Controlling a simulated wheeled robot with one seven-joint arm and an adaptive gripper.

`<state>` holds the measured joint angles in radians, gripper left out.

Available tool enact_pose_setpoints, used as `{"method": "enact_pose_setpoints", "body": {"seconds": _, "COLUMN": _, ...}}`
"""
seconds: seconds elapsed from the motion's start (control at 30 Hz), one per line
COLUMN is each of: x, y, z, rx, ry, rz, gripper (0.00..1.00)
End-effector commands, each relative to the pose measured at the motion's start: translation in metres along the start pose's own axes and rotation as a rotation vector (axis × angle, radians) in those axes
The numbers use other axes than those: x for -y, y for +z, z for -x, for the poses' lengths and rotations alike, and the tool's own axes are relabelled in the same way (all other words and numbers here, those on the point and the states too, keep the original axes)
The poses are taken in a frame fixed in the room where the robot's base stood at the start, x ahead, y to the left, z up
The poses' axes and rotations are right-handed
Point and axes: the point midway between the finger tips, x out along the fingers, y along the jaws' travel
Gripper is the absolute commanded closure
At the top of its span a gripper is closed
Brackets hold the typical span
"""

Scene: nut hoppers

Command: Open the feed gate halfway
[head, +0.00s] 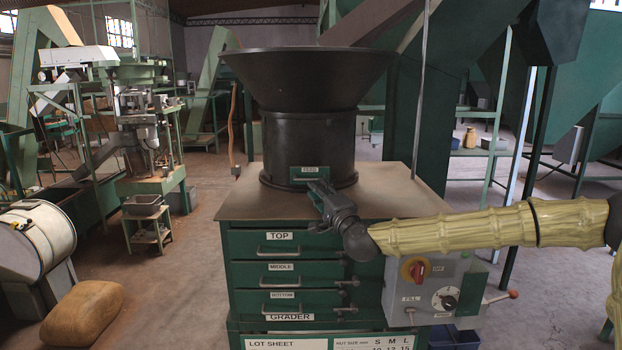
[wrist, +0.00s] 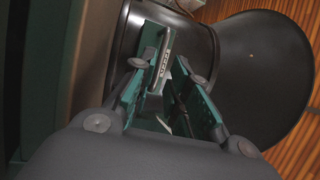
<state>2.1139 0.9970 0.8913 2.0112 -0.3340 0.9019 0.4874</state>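Whether a finger touches the gate cannot be told. The gate's lower part is partly hidden by the fingers in the head view.
The hopper stands on a tan-topped green grader cabinet (head: 240,198) with labelled drawers (head: 285,250). A grey control box (head: 425,285) with a red knob hangs at the cabinet's right, below my arm. The cabinet top left of my gripper is clear.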

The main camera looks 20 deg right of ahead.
Motion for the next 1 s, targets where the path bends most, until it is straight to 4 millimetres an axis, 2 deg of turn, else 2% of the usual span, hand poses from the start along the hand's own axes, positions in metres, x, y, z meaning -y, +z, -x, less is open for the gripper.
{"method": "enact_pose_setpoints", "body": {"seconds": 0.2, "x": 0.002, "y": 0.001, "z": -0.036, "rx": 0.001, "ry": 0.0, "rz": 0.001, "gripper": 0.82}}
{"method": "enact_pose_setpoints", "body": {"seconds": 0.4, "x": 0.002, "y": 0.001, "z": -0.058, "rx": 0.0, "ry": -0.001, "rz": 0.0, "gripper": 0.82}}
{"method": "enact_pose_setpoints", "body": {"seconds": 0.6, "x": 0.0, "y": 0.001, "z": -0.066, "rx": 0.0, "ry": 0.0, "rz": -0.001, "gripper": 0.82}}
{"method": "enact_pose_setpoints", "body": {"seconds": 0.87, "x": 0.0, "y": 0.001, "z": -0.067, "rx": 0.001, "ry": 0.0, "rz": -0.001, "gripper": 0.82}}
{"method": "enact_pose_setpoints", "body": {"seconds": 0.97, "x": 0.0, "y": 0.001, "z": -0.067, "rx": 0.0, "ry": -0.001, "rz": 0.0, "gripper": 1.0}}
{"method": "enact_pose_setpoints", "body": {"seconds": 1.0, "x": 0.0, "y": 0.001, "z": -0.067, "rx": 0.0, "ry": 0.0, "rz": 0.0, "gripper": 1.0}}
